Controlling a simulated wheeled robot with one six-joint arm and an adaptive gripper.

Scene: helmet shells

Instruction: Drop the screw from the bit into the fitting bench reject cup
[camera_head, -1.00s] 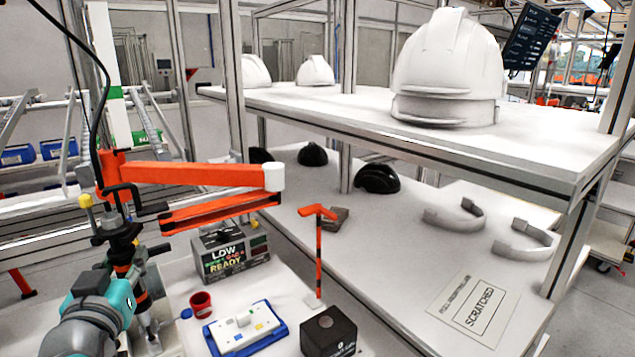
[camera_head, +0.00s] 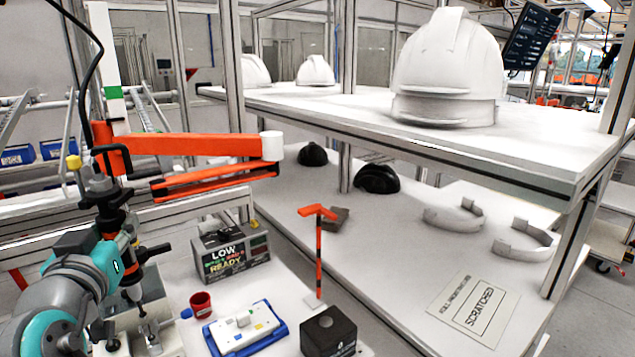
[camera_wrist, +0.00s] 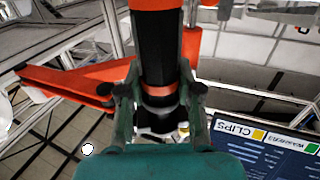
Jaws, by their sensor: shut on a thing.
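My gripper (camera_wrist: 160,92) is shut around the black driver (camera_wrist: 159,62) with orange bands in the wrist view. In the head view the driver (camera_head: 132,276) hangs roughly upright at the left, with my gripper (camera_head: 130,254) beside its body. Its lower end is over or in front of a grey metal fixture on the bench; I cannot tell which. No screw can be made out on the bit. A small red cup (camera_head: 200,303), apparently the reject cup, stands on the bench to the right of the driver's lower end, apart from it. Its inside is too small to read.
An orange jointed arm (camera_head: 200,144) spans above the bench. A grey display box (camera_head: 231,262), a blue-rimmed tray (camera_head: 262,345) and a black box (camera_head: 328,335) stand near the cup. An orange-black post (camera_head: 319,258) rises behind them. A helmet shelf (camera_head: 420,125) is at right.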

